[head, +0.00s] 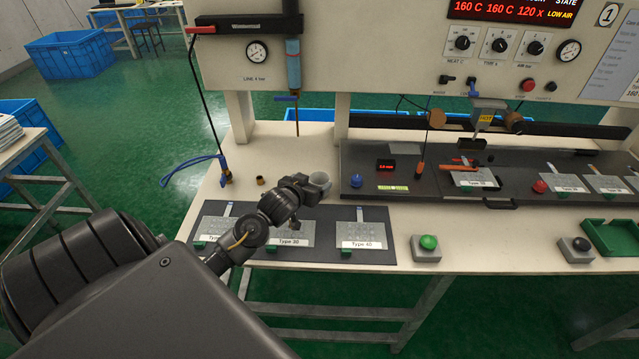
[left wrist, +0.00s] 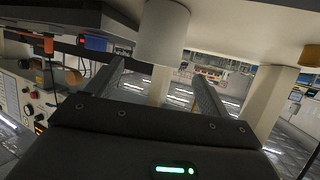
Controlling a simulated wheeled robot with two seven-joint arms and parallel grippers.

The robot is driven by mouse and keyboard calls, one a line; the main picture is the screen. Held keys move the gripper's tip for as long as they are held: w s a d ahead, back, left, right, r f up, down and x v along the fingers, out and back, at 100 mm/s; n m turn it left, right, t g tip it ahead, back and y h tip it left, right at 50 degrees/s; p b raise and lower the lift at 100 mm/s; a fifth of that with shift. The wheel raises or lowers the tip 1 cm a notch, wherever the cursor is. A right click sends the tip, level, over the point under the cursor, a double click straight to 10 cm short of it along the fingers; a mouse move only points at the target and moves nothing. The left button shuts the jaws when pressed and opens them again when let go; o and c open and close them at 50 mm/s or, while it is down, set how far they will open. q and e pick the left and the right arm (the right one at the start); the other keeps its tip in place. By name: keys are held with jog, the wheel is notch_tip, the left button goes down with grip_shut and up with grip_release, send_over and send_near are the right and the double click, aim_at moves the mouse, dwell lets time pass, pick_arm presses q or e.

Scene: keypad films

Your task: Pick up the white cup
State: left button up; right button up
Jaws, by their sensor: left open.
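The white cup (head: 321,182) stands upright on the bench, just left of the dark panel and behind the mat with the film cards. My left gripper (head: 303,188) is open at the cup's left side and hides part of it. In the left wrist view, which looks upside down, the cup (left wrist: 163,35) appears at the top centre. It lies roughly in line with the gap between the two open fingers (left wrist: 155,70). I cannot tell whether a finger touches it. My right gripper is not in view.
A dark mat (head: 376,228) with several cards lies in front of the cup. A brass fitting (head: 260,181) stands to its left and a blue knob (head: 356,181) to its right. A green button box (head: 427,246) and green tray (head: 611,238) are farther right.

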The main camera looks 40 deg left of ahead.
aim_at(323, 176)
pick_arm(q)
jog(key=shift+w, duration=0.25)
jog(key=p+x, duration=0.1)
jog(key=x, duration=0.3)
jog(key=shift+w+d+f, duration=0.1)
jog(key=shift+w+f, duration=0.15)
jog(key=c, duration=1.1)
jog(key=shift+o, duration=0.2)
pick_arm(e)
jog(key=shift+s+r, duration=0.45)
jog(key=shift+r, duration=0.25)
